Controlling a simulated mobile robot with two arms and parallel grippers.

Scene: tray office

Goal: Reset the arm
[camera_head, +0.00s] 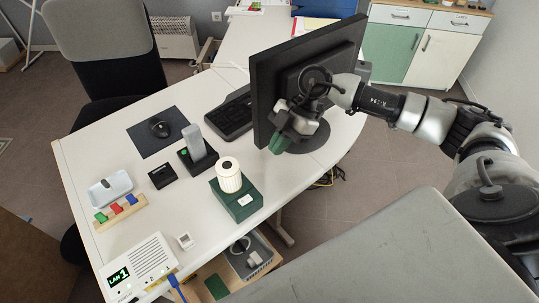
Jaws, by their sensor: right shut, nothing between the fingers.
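My right arm reaches in from the right, in front of the back of the black monitor (312,75). My right gripper (277,147) has green fingertips that point down and left. It is shut and empty, above the desk near the monitor's stand (318,137). I cannot tell if it touches the monitor. My left gripper is not in view.
The white desk (105,160) holds a green box with a white cylinder (229,175), a grey handset (194,142), a mouse (159,128), a keyboard (232,113), a white LAN box (138,267) and colored blocks (117,209). A chair (105,40) stands behind.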

